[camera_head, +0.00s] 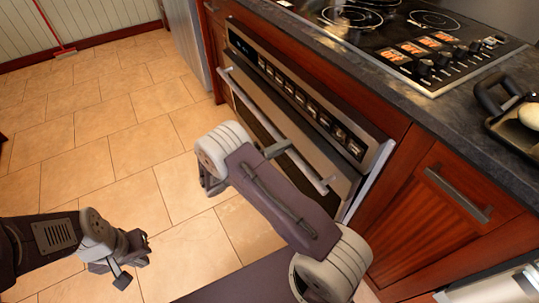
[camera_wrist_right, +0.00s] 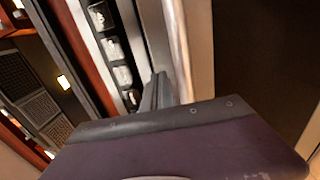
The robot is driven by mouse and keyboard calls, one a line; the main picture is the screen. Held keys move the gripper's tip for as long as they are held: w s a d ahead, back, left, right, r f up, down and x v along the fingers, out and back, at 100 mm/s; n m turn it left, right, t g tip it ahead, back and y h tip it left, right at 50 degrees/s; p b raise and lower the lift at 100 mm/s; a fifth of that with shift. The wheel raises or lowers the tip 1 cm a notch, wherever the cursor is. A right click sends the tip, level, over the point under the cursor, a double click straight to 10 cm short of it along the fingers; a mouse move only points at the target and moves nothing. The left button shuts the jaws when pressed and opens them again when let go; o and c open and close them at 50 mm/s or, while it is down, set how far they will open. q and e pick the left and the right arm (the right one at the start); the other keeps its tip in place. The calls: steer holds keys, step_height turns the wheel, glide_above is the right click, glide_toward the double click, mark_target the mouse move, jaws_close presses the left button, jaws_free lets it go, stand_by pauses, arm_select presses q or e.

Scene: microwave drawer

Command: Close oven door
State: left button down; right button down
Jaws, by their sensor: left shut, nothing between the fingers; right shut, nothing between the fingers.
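The oven (camera_head: 290,92) is built into the red-brown cabinets, with a row of controls across its top. Its door carries a long silver handle (camera_head: 240,92) and looks near upright, close to the oven front; I cannot tell whether it is flush. My right gripper (camera_head: 278,149) is shut and empty at the handle, partly hidden behind my arm. In the right wrist view its dark fingers (camera_wrist_right: 156,92) are beside the handle (camera_wrist_right: 178,45); contact is unclear. My left gripper (camera_head: 122,280) is shut and empty, low over the floor, away from the oven.
A dark countertop (camera_head: 440,120) with a cooktop (camera_head: 400,35) lies above the oven. A pan (camera_head: 498,108) sits at the right. A cabinet drawer with a handle (camera_head: 455,193) is right of the oven. The tiled floor (camera_head: 110,120) at left is open, with a red-handled broom (camera_head: 62,50) at the wall.

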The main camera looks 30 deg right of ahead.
mark_target(303, 136)
steer(key=d+b, duration=0.1)
steer(key=d, duration=0.3)
steer(key=shift+w+d+r, duration=0.15)
steer(key=shift+d, duration=0.05)
